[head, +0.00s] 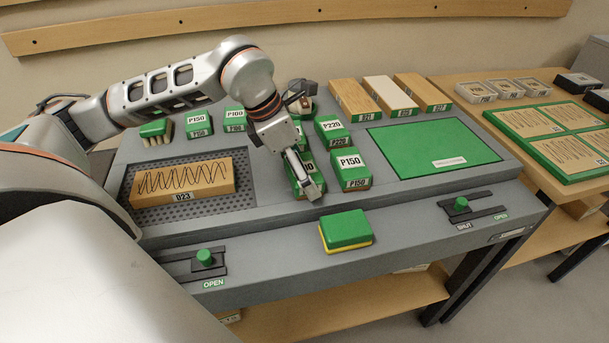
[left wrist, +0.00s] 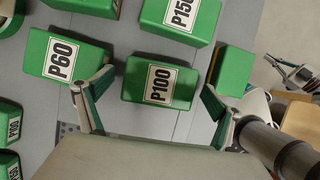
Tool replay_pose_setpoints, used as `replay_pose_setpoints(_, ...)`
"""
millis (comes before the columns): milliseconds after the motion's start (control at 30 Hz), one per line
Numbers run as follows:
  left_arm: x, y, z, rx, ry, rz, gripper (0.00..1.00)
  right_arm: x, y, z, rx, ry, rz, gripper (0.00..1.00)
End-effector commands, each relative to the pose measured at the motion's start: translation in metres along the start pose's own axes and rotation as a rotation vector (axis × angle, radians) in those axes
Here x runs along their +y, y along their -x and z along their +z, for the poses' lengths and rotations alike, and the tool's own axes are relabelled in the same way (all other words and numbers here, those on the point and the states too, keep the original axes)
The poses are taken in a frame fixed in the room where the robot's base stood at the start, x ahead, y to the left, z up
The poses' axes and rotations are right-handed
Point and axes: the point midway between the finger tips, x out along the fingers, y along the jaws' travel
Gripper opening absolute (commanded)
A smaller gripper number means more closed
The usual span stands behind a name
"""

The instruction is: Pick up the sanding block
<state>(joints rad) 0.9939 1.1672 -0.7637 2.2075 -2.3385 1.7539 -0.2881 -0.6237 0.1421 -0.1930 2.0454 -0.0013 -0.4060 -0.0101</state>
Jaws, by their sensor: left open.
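The block below my left gripper is a green sanding block labelled P100 (left wrist: 150,85). In the left wrist view my left gripper (left wrist: 155,102) is open, with one finger on each side of the block's near end. I cannot tell whether the fingers touch it. In the head view my left gripper (head: 306,180) partly covers the same block (head: 292,177). A green P150 block (head: 350,168) stands to its right. A P60 block (left wrist: 62,58) is beside it in the left wrist view. What seems to be my right gripper (left wrist: 300,75) shows small at the right edge, its jaws unclear.
A green block with a yellow base (head: 345,230) sits on the bench's front ledge. A green mat (head: 430,147) is clear at right. Other blocks (head: 378,94) stand along the back.

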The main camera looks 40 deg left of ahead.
Motion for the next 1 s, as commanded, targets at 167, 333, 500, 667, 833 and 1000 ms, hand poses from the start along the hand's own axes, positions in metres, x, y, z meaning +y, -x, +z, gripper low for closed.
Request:
replay_pose_setpoints(167, 0.0, -0.004, 0.0, -0.001, 0.0, 0.002, 0.93, 0.002, -0.001, -0.004, 0.007, 0.003, 0.004, 0.0)
replay_pose_setpoints(333, 0.0, -0.004, 0.001, -0.001, 0.0, 0.002, 0.7, 0.003, -0.001, -0.007, 0.012, 0.002, 0.005, 0.0)
replay_pose_setpoints(500, 0.0, -0.004, 0.0, -0.001, 0.0, 0.001, 0.48, 0.003, -0.001, -0.007, 0.013, 0.001, 0.005, 0.0)
replay_pose_setpoints(667, 0.0, -0.004, 0.001, -0.002, 0.0, 0.002, 0.48, 0.003, -0.001, -0.007, 0.014, 0.001, 0.005, 0.0)
replay_pose_setpoints(833, 0.0, 0.0, 0.002, -0.003, -0.001, 0.002, 0.48, 0.003, -0.001, -0.007, 0.012, 0.001, 0.005, 0.0)
replay_pose_setpoints(1000, 0.001, 0.015, 0.009, -0.006, -0.001, 0.004, 0.48, 0.004, 0.0, -0.009, 0.014, 0.0, 0.006, 0.0)
